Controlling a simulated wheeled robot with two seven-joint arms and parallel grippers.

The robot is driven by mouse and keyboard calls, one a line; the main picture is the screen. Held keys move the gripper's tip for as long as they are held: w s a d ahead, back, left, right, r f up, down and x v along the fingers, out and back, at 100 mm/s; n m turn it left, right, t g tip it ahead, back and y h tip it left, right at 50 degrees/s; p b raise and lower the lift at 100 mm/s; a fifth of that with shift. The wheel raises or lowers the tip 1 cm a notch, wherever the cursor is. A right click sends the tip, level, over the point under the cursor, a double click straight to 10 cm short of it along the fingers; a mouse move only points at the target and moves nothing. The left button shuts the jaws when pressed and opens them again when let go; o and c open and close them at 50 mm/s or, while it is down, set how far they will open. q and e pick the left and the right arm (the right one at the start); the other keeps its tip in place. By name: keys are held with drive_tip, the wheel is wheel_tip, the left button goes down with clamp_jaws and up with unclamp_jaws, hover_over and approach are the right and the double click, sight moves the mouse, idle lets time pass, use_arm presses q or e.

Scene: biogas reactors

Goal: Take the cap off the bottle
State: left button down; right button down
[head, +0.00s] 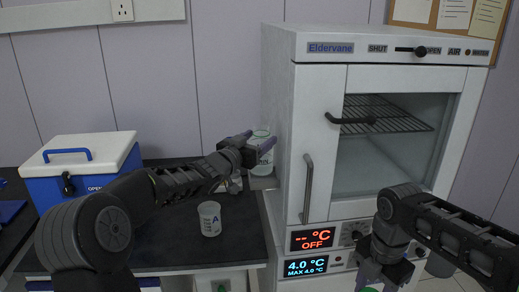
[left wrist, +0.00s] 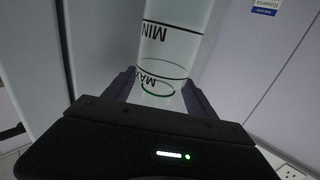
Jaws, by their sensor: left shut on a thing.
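A translucent bottle (head: 264,148) with a pale body stands beside the white incubator, at the back of the dark counter. My left gripper (head: 248,148) reaches it from the left and is shut on it. In the left wrist view the bottle (left wrist: 172,48) shows MIN and MAX marks and a green ring, and runs between the two fingers of my left gripper (left wrist: 160,98). I cannot make out a cap on the bottle in either view. My right gripper (head: 378,276) is at the bottom right, with a green round thing (head: 368,289) by it; its fingers are partly cut off.
A blue cooler box (head: 85,183) with a white lid is at the left. The incubator (head: 300,95), with a wire shelf behind its glass, closes off the right of the bottle.

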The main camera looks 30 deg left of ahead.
use_arm(q)
drive_tip(key=shift+w+r, duration=0.15)
drive_tip(key=shift+w, duration=0.15)
use_arm(e)
drive_tip(key=shift+r, duration=0.15)
use_arm(q)
wheel_tip(320, 180, down, 4)
drive_tip(key=shift+w+r+p, duration=0.15)
drive_tip(key=shift+r+p, duration=0.05)
drive_tip(key=shift+p, duration=0.1)
use_arm(e)
drive_tip(key=shift+r, duration=0.2)
use_arm(q)
drive_tip(key=shift+f, duration=0.2)
use_arm(e)
drive_tip(key=shift+f, duration=0.25)
use_arm(q)
drive_tip(key=c, duration=0.6)
unclamp_jaws()
use_arm(e)
drive_tip(key=shift+r, duration=0.1)
use_arm(q)
drive_tip(key=shift+r, duration=0.1)
use_arm(e)
drive_tip(key=shift+r, duration=0.1)
